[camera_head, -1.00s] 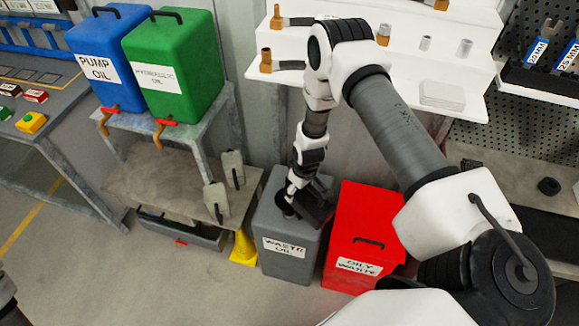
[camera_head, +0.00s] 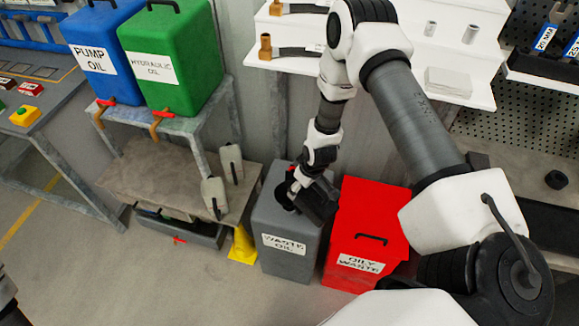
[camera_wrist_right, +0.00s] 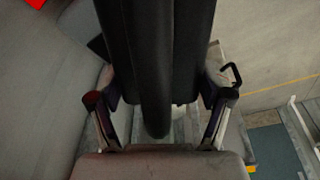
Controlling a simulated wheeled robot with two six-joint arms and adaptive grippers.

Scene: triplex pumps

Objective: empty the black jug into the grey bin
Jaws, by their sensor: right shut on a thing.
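The black jug (camera_head: 320,204) is in my right gripper (camera_head: 299,184), tilted over the right part of the grey bin (camera_head: 285,228) labelled WASTE OIL. In the right wrist view the dark jug (camera_wrist_right: 150,45) fills the middle, between the two fingers of the right gripper (camera_wrist_right: 160,106). A dark round opening shows on the bin's top beside the jug. I cannot see any liquid, and the jug's mouth cannot be made out.
The red OILY WASTE bin (camera_head: 367,225) stands close on the right of the grey bin. A yellow funnel-like thing (camera_head: 242,246) and a low bench (camera_head: 160,185) with pale cans are on the left. Floor in front is clear.

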